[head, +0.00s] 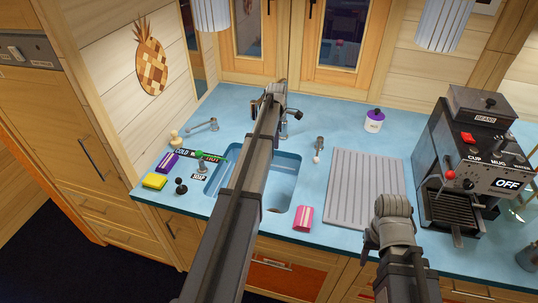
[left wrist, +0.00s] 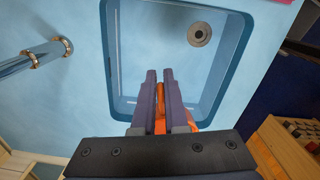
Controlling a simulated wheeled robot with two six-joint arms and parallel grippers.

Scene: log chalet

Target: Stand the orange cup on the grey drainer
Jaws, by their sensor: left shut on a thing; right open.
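The grey drainer (head: 366,188) is a flat ribbed board lying on the blue counter, right of the sink, with nothing on it. My left gripper (left wrist: 160,77) is shut on the orange cup (left wrist: 160,120) in the left wrist view. Only narrow orange parts of the cup show between and beside the fingers; the rest is hidden, and I cannot tell its tilt. The fingers appear over the sink basin. In the head view my left arm crosses the sink and the cup is not visible. My right arm shows near the drainer's front right corner, but its fingers are not in view.
The blue sink (head: 290,185) lies left of the drainer. A pink-and-white sponge (head: 303,217) sits between them at the front. A coffee machine (head: 470,150) stands to the right, and a white purple-lidded jar (head: 374,121) behind.

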